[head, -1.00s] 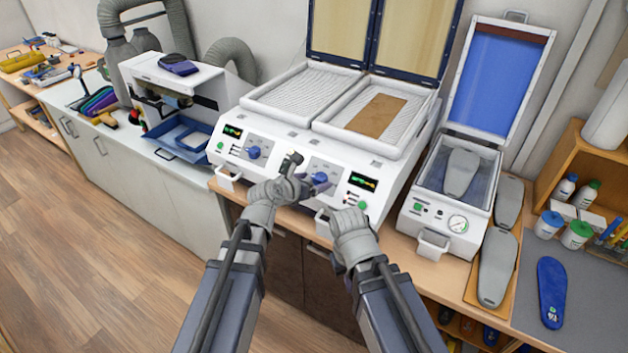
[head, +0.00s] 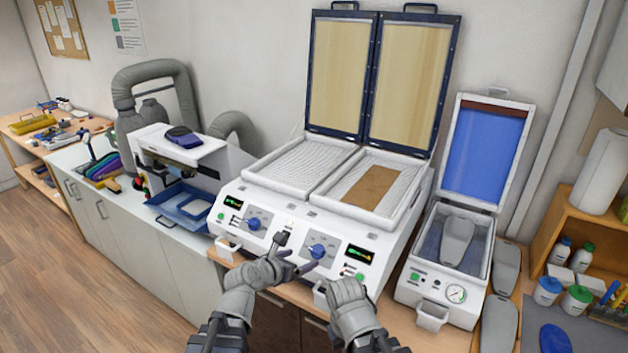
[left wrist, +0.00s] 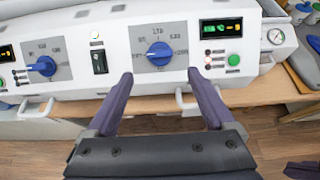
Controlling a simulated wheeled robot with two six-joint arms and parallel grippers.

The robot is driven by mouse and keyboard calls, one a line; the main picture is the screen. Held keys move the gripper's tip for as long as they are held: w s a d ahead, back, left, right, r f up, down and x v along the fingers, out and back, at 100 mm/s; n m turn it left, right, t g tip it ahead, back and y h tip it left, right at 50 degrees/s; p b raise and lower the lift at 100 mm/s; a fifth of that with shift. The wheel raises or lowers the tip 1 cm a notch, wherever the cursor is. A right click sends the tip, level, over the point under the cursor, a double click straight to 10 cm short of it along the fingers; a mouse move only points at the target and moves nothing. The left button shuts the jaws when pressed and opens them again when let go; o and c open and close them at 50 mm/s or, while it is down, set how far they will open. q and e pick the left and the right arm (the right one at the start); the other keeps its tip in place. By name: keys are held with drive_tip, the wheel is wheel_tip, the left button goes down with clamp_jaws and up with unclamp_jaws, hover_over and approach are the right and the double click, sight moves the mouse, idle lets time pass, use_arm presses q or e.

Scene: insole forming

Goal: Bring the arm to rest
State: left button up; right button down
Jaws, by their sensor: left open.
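My left gripper (head: 295,254) is open and empty in front of the control panel of the white two-bay heating machine (head: 285,226). In the left wrist view its two fingers (left wrist: 160,76) stand wide apart just below the right blue knob (left wrist: 159,54), with nothing between them. In the head view that knob (head: 318,250) is just beyond the fingertips. My right gripper (head: 338,288) is by the machine's lower front edge. Its wrist hides its fingers, so its opening does not show.
Both machine lids (head: 415,80) stand open. A brown sheet (head: 370,188) lies in the right bay. To the right is a smaller press with a blue raised lid (head: 486,155) and a grey form (head: 457,241) inside. White front handles (head: 229,246) jut out near the bench edge.

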use_arm(q)
drive_tip(key=s+a+f+m+g+y, duration=0.3)
drive_tip(key=s+a+f+m+g, duration=0.3)
drive_tip(key=m, duration=0.9)
drive_tip(key=s+a+f+m+g+y, duration=0.4)
drive_tip(key=s+m, duration=0.4)
drive_tip(key=m, duration=0.7)
drive_tip(key=s+d+f+m+g+b, duration=0.1)
drive_tip(key=s+d+f+m+b, duration=0.3)
drive_tip(key=d, duration=0.7)
wheel_tip(320, 180, down, 5)
drive_tip(key=s+b, duration=0.2)
drive_tip(key=b, duration=0.2)
drive_tip(key=shift+d, duration=0.15)
